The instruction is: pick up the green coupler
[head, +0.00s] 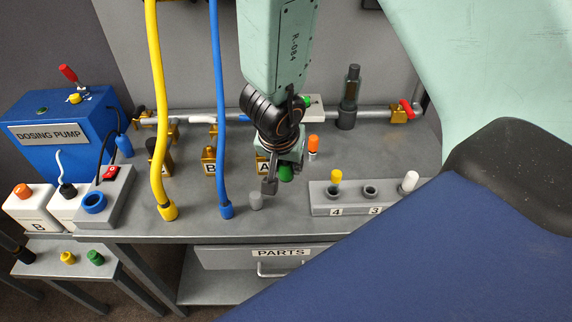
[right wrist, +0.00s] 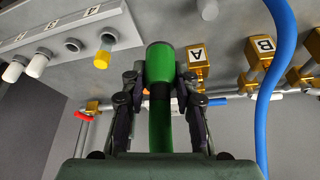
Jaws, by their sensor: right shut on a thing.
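The green coupler (right wrist: 160,58) is a green cylinder with a dark band, between the fingers of my right gripper (right wrist: 160,88) in the right wrist view. In the head view my right gripper (head: 279,166) points down over the bench, with one finger in front. Part of the green coupler (head: 287,174) shows beside that finger; the rest is hidden. The gripper is shut on it, in front of the brass block marked A (right wrist: 196,60). I cannot tell whether the coupler touches the bench. My left gripper is not in view.
A grey rack (head: 322,198) with yellow and white plugs stands right of the gripper. A small grey peg (head: 256,201) stands close by. Yellow (head: 158,110) and blue (head: 216,110) hoses hang to the left. A blue dosing pump (head: 62,135) stands further left.

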